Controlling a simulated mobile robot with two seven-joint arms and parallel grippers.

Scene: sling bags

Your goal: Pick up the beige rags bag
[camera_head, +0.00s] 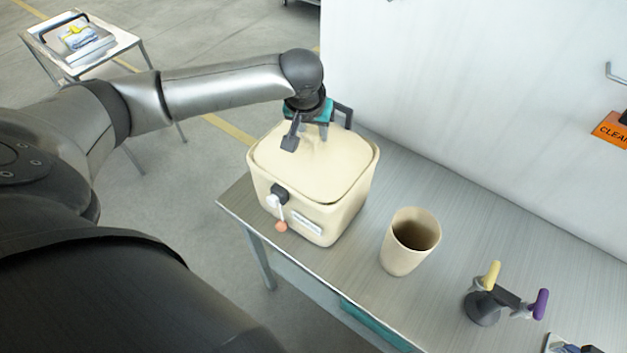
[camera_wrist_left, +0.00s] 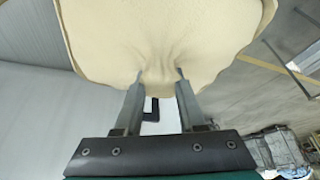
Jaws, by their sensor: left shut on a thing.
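The beige rags bag (camera_head: 312,165) fills the top of a beige square bin (camera_head: 335,217) on the metal table; it also shows in the left wrist view (camera_wrist_left: 155,35). The bag still sits within the bin's rim in the head view. My right gripper is in neither view.
A beige cup-shaped container (camera_head: 398,256) stands right of the bin on the table (camera_head: 350,285). Further right is a dark stand with yellow and purple handles (camera_head: 497,296). A white wall (camera_head: 470,90) rises behind. A small side table (camera_head: 110,45) with a tray stands at the back left.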

